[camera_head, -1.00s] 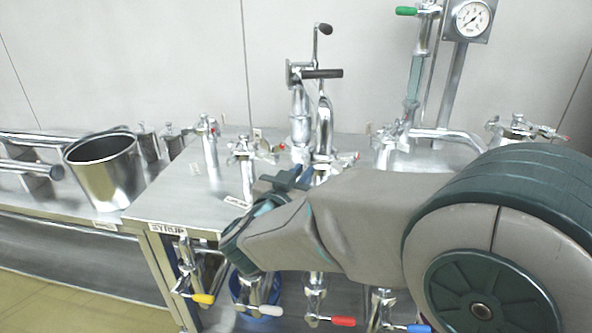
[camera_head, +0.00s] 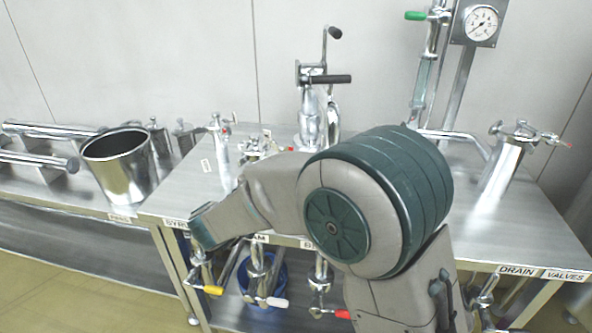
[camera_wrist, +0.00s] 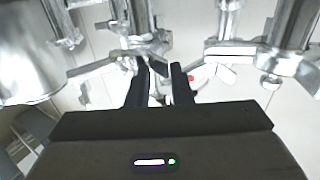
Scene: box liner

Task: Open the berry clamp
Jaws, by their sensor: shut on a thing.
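In the wrist view, my gripper (camera_wrist: 160,72) has its two dark fingers close about a thin, pale part between the tips. The part looks like a clamp's handle, but it is small and washed out. A metal clamp (camera_wrist: 140,48) on an upright pipe is just beyond the fingers. A red tip (camera_wrist: 191,79) shows right of them. In the head view my arm hides the gripper. A metal clamp (camera_head: 262,143) shows behind the arm, and another pipe top (camera_head: 219,127) stands left of it. I cannot tell which clamp is the berry one.
A steel bucket (camera_head: 118,170) stands on the lower bench at left. Valves with a yellow handle (camera_head: 213,290) and a red handle (camera_head: 342,314) hang below the front edge.

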